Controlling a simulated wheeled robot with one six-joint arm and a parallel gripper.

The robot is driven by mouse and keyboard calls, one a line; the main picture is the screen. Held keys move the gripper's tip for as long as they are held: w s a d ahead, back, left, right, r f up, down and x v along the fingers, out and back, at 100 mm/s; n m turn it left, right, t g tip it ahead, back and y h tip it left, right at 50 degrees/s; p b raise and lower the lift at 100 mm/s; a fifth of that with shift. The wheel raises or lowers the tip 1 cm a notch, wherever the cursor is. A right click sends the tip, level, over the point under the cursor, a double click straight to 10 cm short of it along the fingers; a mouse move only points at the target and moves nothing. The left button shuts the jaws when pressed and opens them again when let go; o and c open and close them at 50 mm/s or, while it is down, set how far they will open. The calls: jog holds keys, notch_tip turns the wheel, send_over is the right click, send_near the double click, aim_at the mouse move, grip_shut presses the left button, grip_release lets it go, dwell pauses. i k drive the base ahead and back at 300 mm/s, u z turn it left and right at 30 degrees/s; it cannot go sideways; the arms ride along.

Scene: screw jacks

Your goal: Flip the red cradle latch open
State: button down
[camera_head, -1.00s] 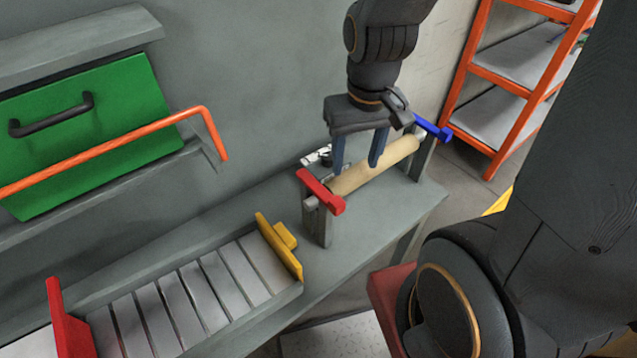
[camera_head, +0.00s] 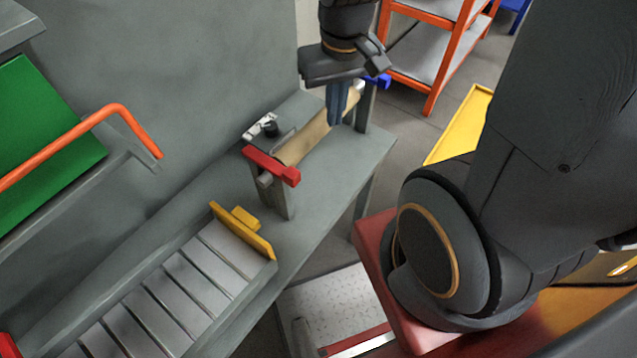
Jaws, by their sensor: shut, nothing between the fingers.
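The red cradle latch (camera_head: 271,166) is a short red bar lying across the top of the near grey cradle post (camera_head: 277,197). A tan roller (camera_head: 307,136) runs from behind it toward the far post, and a blue latch (camera_head: 379,81) sits at that far end, partly hidden by my gripper. My gripper (camera_head: 338,122) points down with its blue fingers together and empty. It is at the far half of the roller, up and to the right of the red latch and apart from it. I cannot tell whether the fingertips touch the roller.
A slatted tray (camera_head: 189,278) with a yellow end stop (camera_head: 243,231) lies at the left on the grey bench (camera_head: 335,172). An orange rail (camera_head: 75,142) juts out by a green panel (camera_head: 45,130). An orange shelf rack (camera_head: 440,60) stands behind at the right.

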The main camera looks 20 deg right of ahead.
aim_at(291, 177)
jog(key=z, duration=1.1)
jog(key=k, duration=1.6)
jog(key=u, duration=1.45)
jog(key=i, duration=0.5)
